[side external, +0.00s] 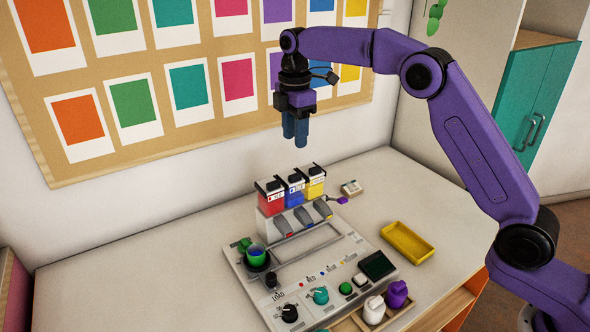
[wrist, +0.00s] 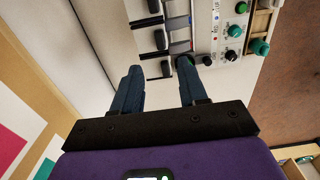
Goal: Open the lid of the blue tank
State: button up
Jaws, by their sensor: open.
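The blue tank (side external: 297,193) stands between a red tank (side external: 272,202) and a yellow tank (side external: 314,188) at the back of a light grey machine. Its black lid (side external: 295,177) looks shut on top. In the wrist view the middle of three dark lids (wrist: 160,39) is the blue tank's, near the top edge. My gripper (side external: 295,138) points down, well above the tanks, touching nothing. In the wrist view its two blue-grey fingers (wrist: 160,70) are spread apart with nothing between them.
The machine's panel (side external: 345,262) carries knobs, buttons and a dark screen. A yellow tray (side external: 407,243) lies to the right. White and purple pieces (side external: 397,293) stand in front. The table at left is clear; a wall board stands behind.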

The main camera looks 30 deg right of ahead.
aim_at(295, 175)
notch_tip(295, 175, down, 10)
jog(key=shift+f, duration=0.2)
dwell(0.3)
grip_shut()
